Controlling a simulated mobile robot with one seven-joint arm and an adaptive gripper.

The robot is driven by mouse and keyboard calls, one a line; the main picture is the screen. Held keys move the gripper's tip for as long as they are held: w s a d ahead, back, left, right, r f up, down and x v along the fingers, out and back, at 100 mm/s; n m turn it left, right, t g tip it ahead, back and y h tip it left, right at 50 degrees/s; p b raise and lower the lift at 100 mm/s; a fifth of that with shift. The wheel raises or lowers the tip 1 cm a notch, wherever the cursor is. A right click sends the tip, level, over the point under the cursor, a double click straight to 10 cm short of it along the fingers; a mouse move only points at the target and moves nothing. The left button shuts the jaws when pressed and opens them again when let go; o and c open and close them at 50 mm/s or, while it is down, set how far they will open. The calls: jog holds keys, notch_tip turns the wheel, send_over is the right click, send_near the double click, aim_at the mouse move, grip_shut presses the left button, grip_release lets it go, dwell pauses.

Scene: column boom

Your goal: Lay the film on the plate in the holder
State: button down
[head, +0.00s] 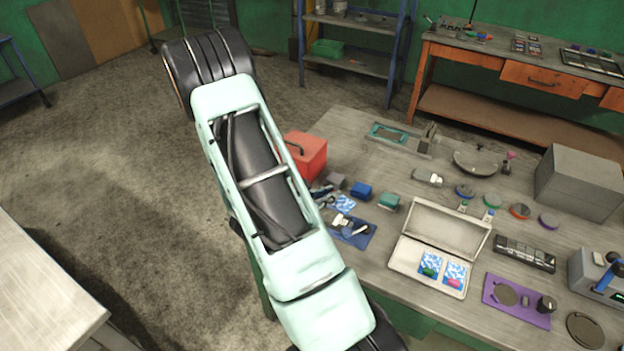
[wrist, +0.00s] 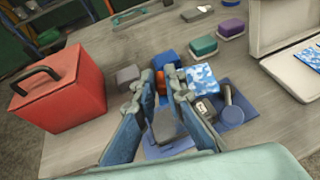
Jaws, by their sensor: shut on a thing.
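In the wrist view my gripper (wrist: 161,82) points away over the table, its two blue-grey fingers close together. The teal-framed holder (head: 390,133) lies flat near the table's back left edge in the head view. A dull plate (head: 389,134) seems to lie inside its frame. The holder is well ahead of my gripper, apart from it. In the head view my arm hides most of the gripper.
A red toolbox (wrist: 60,90) stands close left of the gripper. Blue (head: 361,190) and teal (head: 389,202) blocks, a blue mat with tools (head: 356,238) and an open pale case (head: 445,229) lie nearby. A round dish (head: 478,162) stands right of the holder.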

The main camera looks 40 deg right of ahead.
jog(key=shift+w+a+f+n+t+y+b, duration=0.15)
jog(key=shift+w+a+f+n+t+b, duration=0.3)
jog(key=shift+w+f+b, duration=0.4)
jog(key=shift+w+a+f+n+t+y+b, duration=0.1)
jog(key=shift+w+a+f+n+t+b, duration=0.25)
jog(key=shift+w+f, duration=0.6)
jog(key=shift+w+a+f+n+t+y+b, duration=0.15)
jog(key=shift+w+a+f+n+t+b, duration=0.3)
jog(key=shift+f, duration=0.8)
jog(key=shift+d+f+b, duration=0.1)
jog(key=shift+f+b, duration=0.5)
jog(key=shift+b, duration=0.15)
jog(key=shift+s, duration=0.1)
jog(key=shift+f+b, duration=0.1)
jog(key=shift+b, duration=0.45)
jog(key=c, duration=1.9)
grip_release()
jog(key=shift+c, duration=0.2)
jog(key=shift+o, duration=0.7)
